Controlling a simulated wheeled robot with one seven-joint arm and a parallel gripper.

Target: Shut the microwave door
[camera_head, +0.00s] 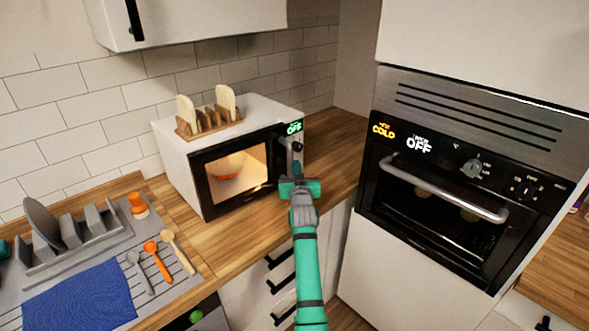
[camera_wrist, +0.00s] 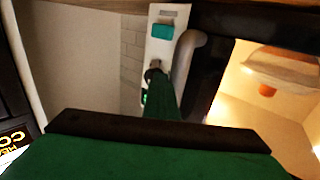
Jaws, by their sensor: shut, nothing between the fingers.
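The white microwave (camera_head: 172,143) stands on the wooden counter against the tiled wall. Its black-framed door (camera_head: 200,185) looks shut or nearly so; I cannot tell whether a small gap remains. The lit inside shows through the window, with an orange-toned bowl (camera_head: 228,165) in it. The grey door handle (camera_head: 284,157) is at the door's right side and also shows in the wrist view (camera_wrist: 183,62). My green gripper (camera_head: 299,180) is shut and empty, right by the handle's lower end. Whether it touches the handle or door is unclear.
A wooden rack with toast (camera_head: 209,122) sits on the microwave. A built-in oven (camera_head: 440,190) stands to the right. A dish rack (camera_head: 75,245), spoons (camera_head: 158,262) and a blue cloth (camera_head: 80,298) lie to the left. The counter (camera_head: 335,150) right of the microwave is clear.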

